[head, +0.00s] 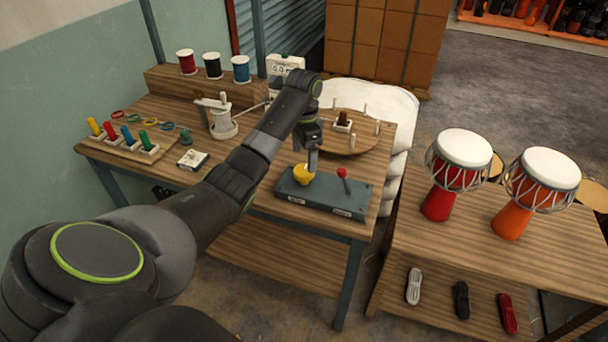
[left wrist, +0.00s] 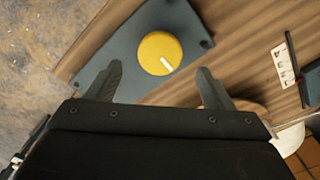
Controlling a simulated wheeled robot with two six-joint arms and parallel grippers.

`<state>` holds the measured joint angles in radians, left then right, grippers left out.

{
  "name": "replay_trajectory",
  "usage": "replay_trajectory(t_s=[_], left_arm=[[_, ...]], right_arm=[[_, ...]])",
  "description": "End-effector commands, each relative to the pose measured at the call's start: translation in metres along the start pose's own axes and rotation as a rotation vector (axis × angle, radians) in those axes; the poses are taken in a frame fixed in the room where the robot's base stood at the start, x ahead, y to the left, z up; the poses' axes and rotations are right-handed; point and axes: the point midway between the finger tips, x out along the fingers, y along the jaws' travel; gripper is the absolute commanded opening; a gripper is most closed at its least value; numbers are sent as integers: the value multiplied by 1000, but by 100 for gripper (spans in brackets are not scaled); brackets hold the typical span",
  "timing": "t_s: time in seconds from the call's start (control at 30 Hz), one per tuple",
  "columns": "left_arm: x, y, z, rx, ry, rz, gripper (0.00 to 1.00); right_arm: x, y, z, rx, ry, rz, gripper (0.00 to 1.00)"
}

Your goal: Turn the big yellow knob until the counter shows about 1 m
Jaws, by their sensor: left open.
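The big yellow knob (head: 303,174) sits on the left part of a dark grey control box (head: 318,197) near the front edge of the workbench. In the left wrist view the knob (left wrist: 159,53) is round with a white pointer line. My left gripper (head: 311,165) is over the knob in the head view. In the left wrist view its two fingers (left wrist: 158,82) are spread apart, with the knob ahead of their tips and nothing between them. The counter (head: 284,70) stands at the back of the bench, partly hidden by my arm, its digits too small to read.
A red-topped lever (head: 343,178) stands on the same box, right of the knob. A round wooden turntable (head: 350,141) with pegs is behind it. Thread spools (head: 213,65) stand on a rear shelf. Two goblet drums (head: 458,170) stand on the right table.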

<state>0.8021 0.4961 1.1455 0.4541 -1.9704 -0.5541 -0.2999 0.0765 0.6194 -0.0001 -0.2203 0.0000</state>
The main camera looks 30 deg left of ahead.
Motion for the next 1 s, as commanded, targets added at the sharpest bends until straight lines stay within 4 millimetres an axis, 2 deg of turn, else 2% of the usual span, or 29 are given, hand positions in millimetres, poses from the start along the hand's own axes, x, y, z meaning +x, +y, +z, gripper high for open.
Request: replay_trajectory(t_s=[0.1, 0.3, 0.7, 1.0], left_arm=[[22, 1, 1, 0, -4, 4, 75], [44, 1, 0, 0, -2, 2, 75], [51, 0, 0, 0, -1, 0, 74], [50, 0, 0, 0, -1, 0, 34]], right_arm=[[-5, 0, 0, 0, 0, 0, 36], [-6, 0, -1, 0, 0, 0, 36], [-6, 3, -1, -1, 1, 3, 36], [-6, 5, -1, -2, 1, 5, 36]])
